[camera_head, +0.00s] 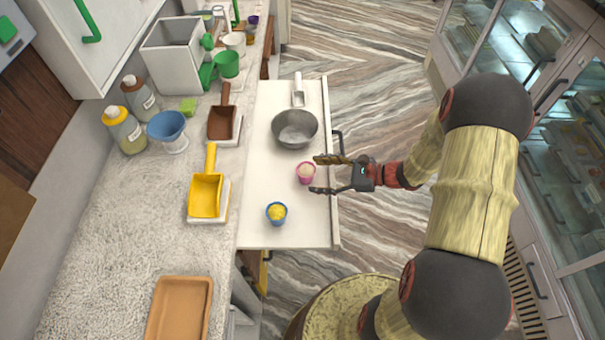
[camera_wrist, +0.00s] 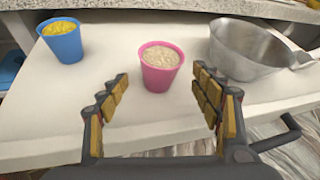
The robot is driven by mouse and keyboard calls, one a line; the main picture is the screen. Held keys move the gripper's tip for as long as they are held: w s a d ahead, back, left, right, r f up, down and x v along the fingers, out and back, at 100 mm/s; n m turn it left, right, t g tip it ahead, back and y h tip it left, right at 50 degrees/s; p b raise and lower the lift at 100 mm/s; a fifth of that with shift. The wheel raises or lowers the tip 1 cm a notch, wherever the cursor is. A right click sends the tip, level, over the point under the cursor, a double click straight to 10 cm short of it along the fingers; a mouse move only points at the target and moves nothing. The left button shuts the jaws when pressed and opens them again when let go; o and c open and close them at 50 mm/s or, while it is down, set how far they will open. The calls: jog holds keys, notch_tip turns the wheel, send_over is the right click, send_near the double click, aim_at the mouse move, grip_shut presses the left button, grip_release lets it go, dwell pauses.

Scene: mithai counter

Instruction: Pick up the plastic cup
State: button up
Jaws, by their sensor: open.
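A pink cup (camera_head: 306,174) with pale contents stands upright in the open white drawer. In the wrist view the pink cup (camera_wrist: 160,70) is ahead of and roughly between my fingertips. A blue cup (camera_head: 276,213) with yellow contents stands nearer the drawer's front end; it is at the upper left in the wrist view (camera_wrist: 64,42). My gripper (camera_head: 318,175) is open, its fingers at either side of the pink cup's near side. In the wrist view my gripper (camera_wrist: 162,90) holds nothing. I cannot tell whether either finger touches the cup.
The drawer handle (camera_head: 338,145) is near my gripper. The counter (camera_head: 115,235) holds a yellow scoop (camera_head: 206,195), a brown scoop and bottles. The drawer floor left of the cups is clear.

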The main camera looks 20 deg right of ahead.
aim_at(306, 174)
jog(key=shift+b+x, duration=0.9)
jog(key=shift+x, duration=1.45)
jog(key=shift+w+d, duration=0.1)
jog(key=shift+w, duration=0.05)
jog(key=shift+c, duration=0.3)
jog(key=c, duration=1.3)
jog(key=shift+c, duration=0.3)
jog(key=shift+r, duration=0.1)
